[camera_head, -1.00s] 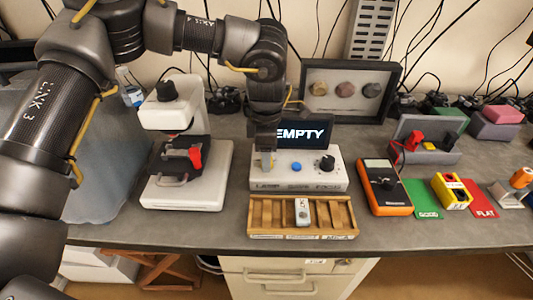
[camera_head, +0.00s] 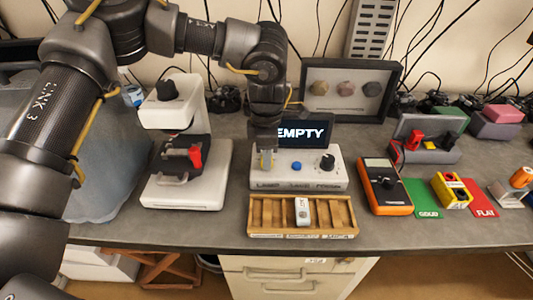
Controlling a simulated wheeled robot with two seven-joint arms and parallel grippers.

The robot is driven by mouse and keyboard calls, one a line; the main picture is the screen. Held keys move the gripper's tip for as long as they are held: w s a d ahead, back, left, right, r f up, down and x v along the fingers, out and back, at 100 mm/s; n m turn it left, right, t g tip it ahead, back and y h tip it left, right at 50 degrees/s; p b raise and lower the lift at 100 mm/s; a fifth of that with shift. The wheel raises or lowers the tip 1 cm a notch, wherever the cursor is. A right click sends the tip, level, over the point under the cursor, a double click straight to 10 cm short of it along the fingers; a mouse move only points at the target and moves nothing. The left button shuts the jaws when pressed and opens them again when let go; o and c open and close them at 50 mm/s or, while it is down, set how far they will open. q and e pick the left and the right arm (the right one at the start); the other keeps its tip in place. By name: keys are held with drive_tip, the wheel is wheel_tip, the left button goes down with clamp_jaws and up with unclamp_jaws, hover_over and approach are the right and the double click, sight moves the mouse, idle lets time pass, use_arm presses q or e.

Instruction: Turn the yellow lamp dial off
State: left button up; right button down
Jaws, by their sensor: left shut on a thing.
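The white control box (camera_head: 325,174) stands on the bench behind a wooden tray, with a blue button (camera_head: 296,167) in its middle and a black knob (camera_head: 327,162) at its right. My left gripper (camera_head: 267,162) comes down from above onto the left end of the box, over the front label that reads LAMP. It is shut on the lamp dial there. The fingers hide most of the dial, so its pointer and setting cannot be read. A screen (camera_head: 305,132) behind the box reads EMPTY. My right gripper is not in view.
The wooden tray (camera_head: 256,230) with a small pale device (camera_head: 302,211) lies close in front. A white microscope-like instrument (camera_head: 212,185) stands left, an orange multimeter (camera_head: 385,185) right. A framed display (camera_head: 343,111) stands behind. Bare bench shows between instrument and box.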

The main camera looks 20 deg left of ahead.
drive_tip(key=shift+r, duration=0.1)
use_arm(q)
drive_tip(key=n, duration=0.3)
drive_tip(key=shift+p, duration=0.4)
drive_tip(key=n, duration=0.3)
drive_tip(key=shift+n+p, duration=0.35)
drive_tip(key=shift+n, duration=0.65)
drive_tip(key=n+p, duration=0.1)
drive_tip(key=n, duration=0.1)
drive_tip(key=shift+r+n, duration=0.15)
drive_tip(key=shift+n, duration=0.25)
drive_tip(key=n+p, duration=0.1)
drive_tip(key=n, duration=0.2)
drive_tip(key=shift+p, duration=0.35)
drive_tip(key=shift+n+p, duration=0.75)
drive_tip(key=shift+n, duration=1.05)
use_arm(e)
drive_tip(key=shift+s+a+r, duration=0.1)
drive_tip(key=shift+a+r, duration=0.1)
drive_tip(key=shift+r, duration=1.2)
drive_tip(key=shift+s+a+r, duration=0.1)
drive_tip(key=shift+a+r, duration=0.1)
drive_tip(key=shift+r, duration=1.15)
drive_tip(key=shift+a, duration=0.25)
